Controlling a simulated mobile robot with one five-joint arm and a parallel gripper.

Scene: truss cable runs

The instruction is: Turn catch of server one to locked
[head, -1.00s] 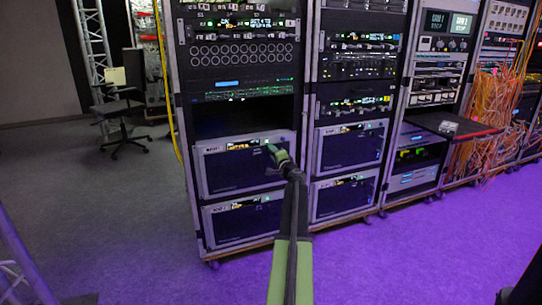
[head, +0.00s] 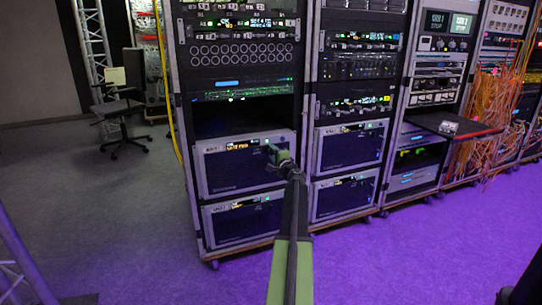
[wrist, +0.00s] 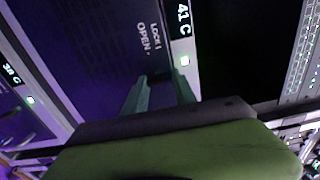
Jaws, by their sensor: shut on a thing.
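Server one (head: 235,172) appears to be the upper dark-fronted unit low in the left rack, with a pale frame and a lit strip on top. My gripper (head: 270,150) is at the upper right of its front. In the wrist view, the dark server front (wrist: 85,50) carries the words "LOCK 1" and "OPEN", beside a "41 C" display (wrist: 183,20). My gripper's two green fingers (wrist: 162,84) reach to the panel just below that lettering, with a gap between them. They are closed on the catch, which is small, dark and mostly hidden between them.
A similar unit (head: 243,222) sits directly below, and two more are in the rack to the right. A shelf (head: 457,125) juts out farther right, near hanging orange cables (head: 487,105). The floor (head: 150,220) at left is open, with an office chair (head: 122,115) behind.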

